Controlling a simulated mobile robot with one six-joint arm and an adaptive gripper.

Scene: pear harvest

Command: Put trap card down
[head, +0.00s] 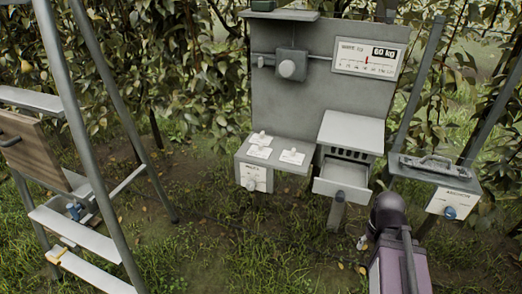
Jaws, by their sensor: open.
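Several small white cards with pale knobs lie on the grey shelf box (301,169) left of centre: a rear card (264,142), a front left card (256,153) and a right card (290,160). I cannot tell which of them, if any, is the trap card; their print is too small to read. The jaws of my gripper do not show in the head view. A dark rounded part of what looks like my arm rises at the lower right, apart from the cards in the picture.
A grey cabinet (352,131) with a pulled-out drawer (342,190) stands right of the cards. Behind is a panel (312,92) with a gauge (367,59) reading 60 kg. A labelled box (405,176) is at right. A stepladder (75,232) stands left, with grass between.

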